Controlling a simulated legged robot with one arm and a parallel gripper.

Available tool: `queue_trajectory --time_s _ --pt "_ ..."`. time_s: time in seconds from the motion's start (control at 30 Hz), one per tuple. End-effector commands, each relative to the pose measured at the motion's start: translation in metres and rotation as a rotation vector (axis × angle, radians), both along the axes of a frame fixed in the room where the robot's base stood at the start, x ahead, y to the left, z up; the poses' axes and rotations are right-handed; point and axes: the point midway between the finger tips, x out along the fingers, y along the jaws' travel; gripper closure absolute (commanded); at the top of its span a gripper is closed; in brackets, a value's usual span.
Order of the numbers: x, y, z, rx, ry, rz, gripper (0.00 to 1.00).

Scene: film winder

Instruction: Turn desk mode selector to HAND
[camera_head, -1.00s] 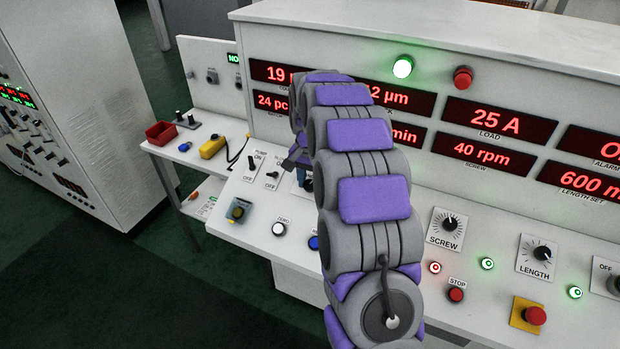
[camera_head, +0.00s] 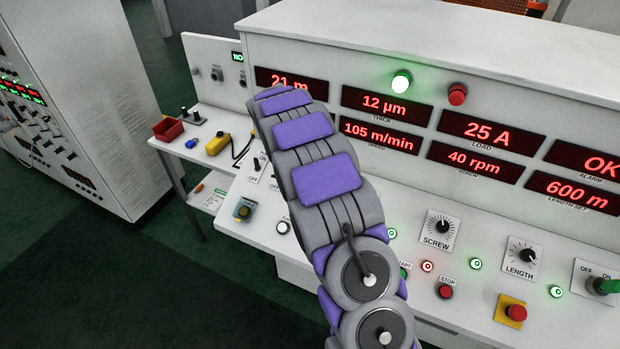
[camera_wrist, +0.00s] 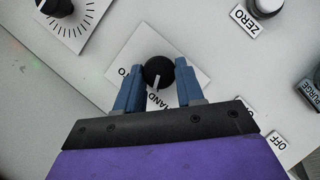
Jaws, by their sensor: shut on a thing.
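The desk mode selector is a round black knob (camera_wrist: 158,71) with a white pointer line, on a white label plate (camera_wrist: 187,60). In the wrist view the pointer points down the picture, close to the partly hidden word HAND. Another word at the left of the plate is mostly covered by a finger. My gripper (camera_wrist: 160,76) has its two blue fingers on either side of the knob, shut on it. In the head view my grey and purple arm hides the gripper and the selector.
A dial (camera_wrist: 57,7) and a ZERO button (camera_wrist: 265,6) flank the selector. The SCREW knob (camera_head: 441,226), LENGTH knob (camera_head: 523,256), red STOP button (camera_head: 445,291) and red button on yellow (camera_head: 515,312) lie right of my arm. A yellow device (camera_head: 217,144) lies left.

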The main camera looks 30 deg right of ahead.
Motion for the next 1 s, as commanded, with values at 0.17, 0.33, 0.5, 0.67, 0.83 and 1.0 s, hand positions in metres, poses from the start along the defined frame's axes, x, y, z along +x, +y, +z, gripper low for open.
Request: queue_trajectory --time_s 0.17,0.33,0.5,0.67,0.83,1.0 --pt "0.0012 0.0011 0.0012 -0.023 0.025 0.072 0.93" --pt "0.0010 0.0015 0.0006 -0.033 0.040 0.110 0.93" --pt "0.0010 0.0016 0.0003 -0.038 0.046 0.125 0.93" --pt "0.0010 0.0016 0.0001 -0.039 0.046 0.126 0.93" --pt "0.0009 0.0016 0.0002 -0.039 0.046 0.126 0.93" --pt "0.0006 0.0015 0.0001 -0.038 0.047 0.125 0.47"
